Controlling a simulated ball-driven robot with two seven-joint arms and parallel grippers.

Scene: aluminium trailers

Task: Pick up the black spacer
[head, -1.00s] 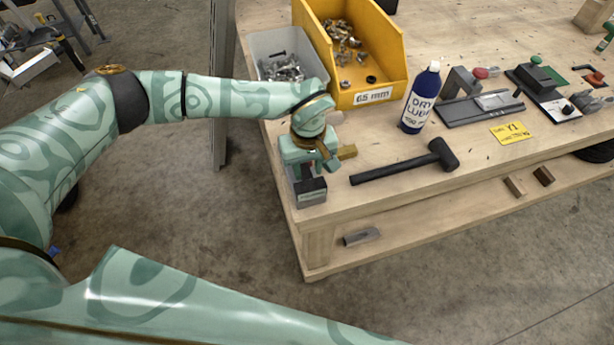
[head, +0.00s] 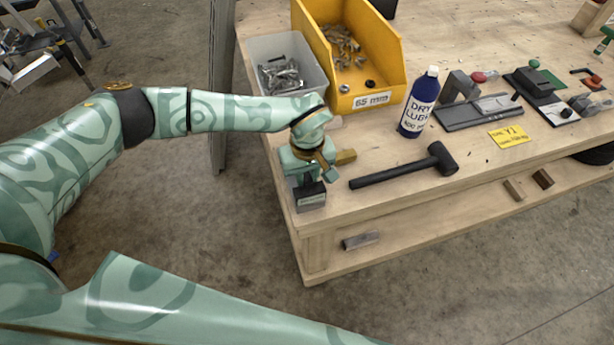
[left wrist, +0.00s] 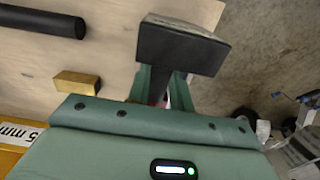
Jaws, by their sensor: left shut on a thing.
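The black spacer (head: 312,189) is a dark block at the near left corner of the wooden bench, with a grey metallic face below its black face. In the left wrist view the black spacer (left wrist: 180,50) sits at the ends of my green fingers. My left gripper (head: 306,182) points down over that corner and is shut on the spacer; in the left wrist view my left gripper (left wrist: 160,88) shows a reddish bit between its fingers. The fingertips are partly hidden by the block. I cannot tell whether the block touches the bench. My right gripper is not in view.
A black mallet (head: 405,168) lies right of the gripper, with a blue bottle (head: 417,103) behind it. A grey bin (head: 313,72) and a yellow bin (head: 392,65) hold metal parts behind my forearm. The bench edge (head: 400,204) drops to a lower shelf.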

